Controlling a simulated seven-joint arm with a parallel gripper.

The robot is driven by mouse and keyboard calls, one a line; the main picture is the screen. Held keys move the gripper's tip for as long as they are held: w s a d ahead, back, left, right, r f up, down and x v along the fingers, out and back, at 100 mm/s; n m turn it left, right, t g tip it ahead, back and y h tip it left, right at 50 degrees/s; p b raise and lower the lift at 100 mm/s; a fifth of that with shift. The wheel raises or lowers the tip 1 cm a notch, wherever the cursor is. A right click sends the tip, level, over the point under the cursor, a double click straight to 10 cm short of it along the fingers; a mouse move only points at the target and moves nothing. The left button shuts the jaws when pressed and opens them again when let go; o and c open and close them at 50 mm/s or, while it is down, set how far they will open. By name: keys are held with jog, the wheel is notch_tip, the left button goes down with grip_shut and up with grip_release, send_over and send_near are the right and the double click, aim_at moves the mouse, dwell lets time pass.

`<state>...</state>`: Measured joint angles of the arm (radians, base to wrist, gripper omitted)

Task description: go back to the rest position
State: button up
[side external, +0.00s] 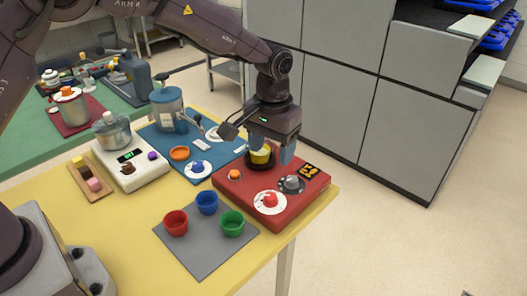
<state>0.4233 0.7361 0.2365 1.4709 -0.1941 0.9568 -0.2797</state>
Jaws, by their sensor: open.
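My gripper (269,156) points down over the back of a red board (238,192) on the yellow table. Its two fingers are apart, one on each side of a yellow cup (262,156) with pale contents. I cannot tell whether a finger touches the cup. The fingers partly hide the cup. My arm reaches in from the upper left.
On the red board are a white dial (270,200), a dark knob (291,184) and an orange button (235,175). Red (176,223), blue (206,203) and green (232,223) cups stand on a grey mat (196,262). A blue mat (230,152) and white scale (133,172) lie left.

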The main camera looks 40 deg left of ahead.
jog(key=s+a+r+t, duration=0.2)
jog(key=s+a+r, duration=0.2)
jog(key=s, duration=0.5)
jog(key=s+a+r+m+t, duration=0.1)
jog(key=s+a+r, duration=0.3)
jog(key=s+r, duration=0.4)
jog(key=s+a+r+t, duration=0.2)
jog(key=s+a+r, duration=0.2)
jog(key=s, duration=0.5)
jog(key=shift+s+a+r+m+t, duration=0.25)
jog(key=shift+s+r+m+t, duration=0.05)
jog(key=shift+r, duration=0.6)
